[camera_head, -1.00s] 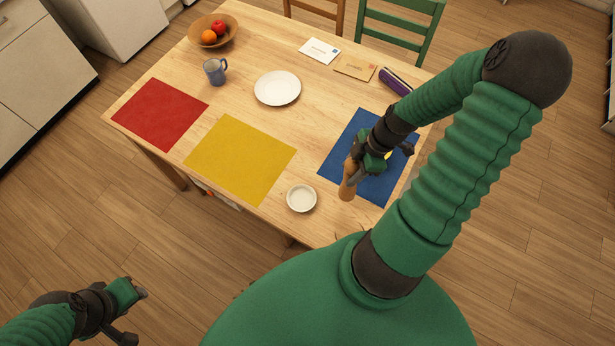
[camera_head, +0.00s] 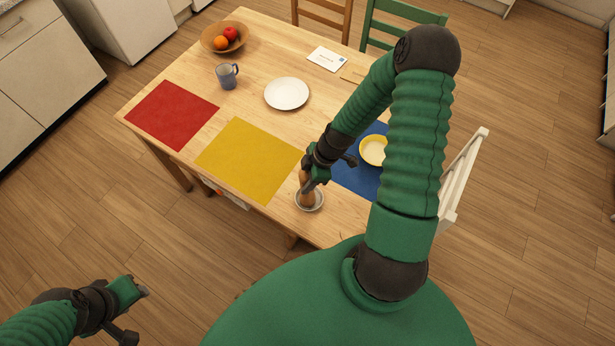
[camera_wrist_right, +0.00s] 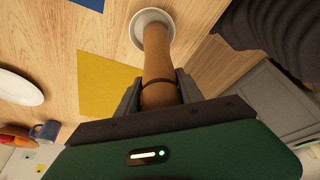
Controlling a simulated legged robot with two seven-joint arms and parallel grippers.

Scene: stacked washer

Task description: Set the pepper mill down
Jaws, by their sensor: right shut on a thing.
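The pepper mill (camera_head: 307,199) is a brown wooden cylinder. My right gripper (camera_head: 310,183) is shut on it near the table's front edge. In the right wrist view the mill (camera_wrist_right: 158,60) stretches away between the fingers, its far end over the small white dish (camera_wrist_right: 146,15). In the head view the dish (camera_head: 319,205) shows around the mill's lower end; I cannot tell whether they touch. My left gripper (camera_head: 140,306) is away from the table at the lower left, and its jaw opening is unclear.
A yellow mat (camera_head: 246,160) lies left of the dish and a red mat (camera_head: 171,114) further left. A blue mat (camera_head: 352,178) with a yellow-rimmed bowl (camera_head: 373,150) is to the right, partly behind my arm. A plate (camera_head: 286,93), mug (camera_head: 227,76) and fruit bowl (camera_head: 222,38) stand further back.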

